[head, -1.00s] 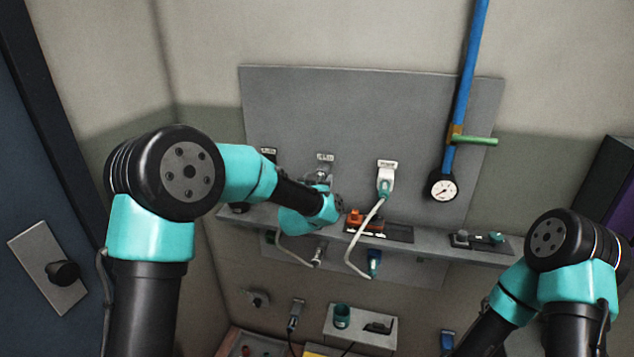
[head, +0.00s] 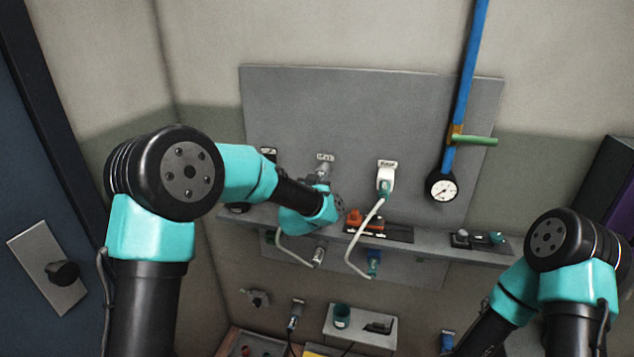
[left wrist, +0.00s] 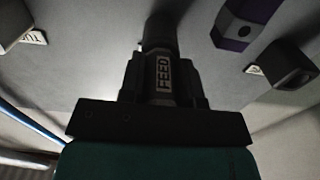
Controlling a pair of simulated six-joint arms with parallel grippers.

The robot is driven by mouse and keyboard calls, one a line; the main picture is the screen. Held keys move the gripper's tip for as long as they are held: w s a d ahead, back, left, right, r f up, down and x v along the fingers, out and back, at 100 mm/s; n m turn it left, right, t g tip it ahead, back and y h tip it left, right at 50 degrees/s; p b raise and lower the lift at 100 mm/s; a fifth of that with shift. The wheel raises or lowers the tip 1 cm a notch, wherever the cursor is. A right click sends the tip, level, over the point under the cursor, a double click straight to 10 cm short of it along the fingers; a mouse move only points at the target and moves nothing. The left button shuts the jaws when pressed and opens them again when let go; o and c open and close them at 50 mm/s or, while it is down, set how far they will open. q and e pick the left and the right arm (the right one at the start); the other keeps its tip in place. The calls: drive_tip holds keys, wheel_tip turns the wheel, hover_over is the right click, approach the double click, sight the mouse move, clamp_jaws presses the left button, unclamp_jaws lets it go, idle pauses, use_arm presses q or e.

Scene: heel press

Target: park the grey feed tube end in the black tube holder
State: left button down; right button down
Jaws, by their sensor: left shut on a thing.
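My left gripper (left wrist: 160,100) is shut on a dark tube end marked FEED (left wrist: 162,72) in the left wrist view. In the head view, my wrist mostly hides this gripper at the grey panel, just below the middle label. I cannot tell whether the tube end is seated in a port there. A grey tube (head: 288,256) loops below the shelf under my left wrist. A small black block (head: 268,154) under the left label looks like the tube holder; a dark block (left wrist: 288,68) at right in the left wrist view may be the same one. My right gripper is out of view.
A white connector (head: 386,178) with a pale tube (head: 364,236) is on the panel to the right. A shelf (head: 430,244) with an orange part (head: 354,218) runs below. A blue pipe (head: 467,75) with a gauge (head: 442,186) stands farther right. The upper panel is clear.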

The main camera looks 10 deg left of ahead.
use_arm(q)
drive_tip(key=shift+r, duration=0.1)
drive_tip(key=shift+s, duration=0.45)
drive_tip(key=shift+s+a, duration=0.2)
drive_tip(key=shift+s, duration=1)
drive_tip(key=shift+s+a, duration=0.15)
drive_tip(key=shift+s, duration=1.05)
drive_tip(key=shift+s, duration=0.1)
drive_tip(key=shift+s+a, duration=0.15)
drive_tip(key=shift+s, duration=0.9)
drive_tip(key=shift+a, duration=0.1)
drive_tip(key=w+a, duration=0.2)
drive_tip(key=a, duration=1.6)
drive_tip(key=shift+w+a, duration=0.2)
drive_tip(key=shift+a, duration=0.15)
idle(0.4)
drive_tip(key=shift+w, duration=0.2)
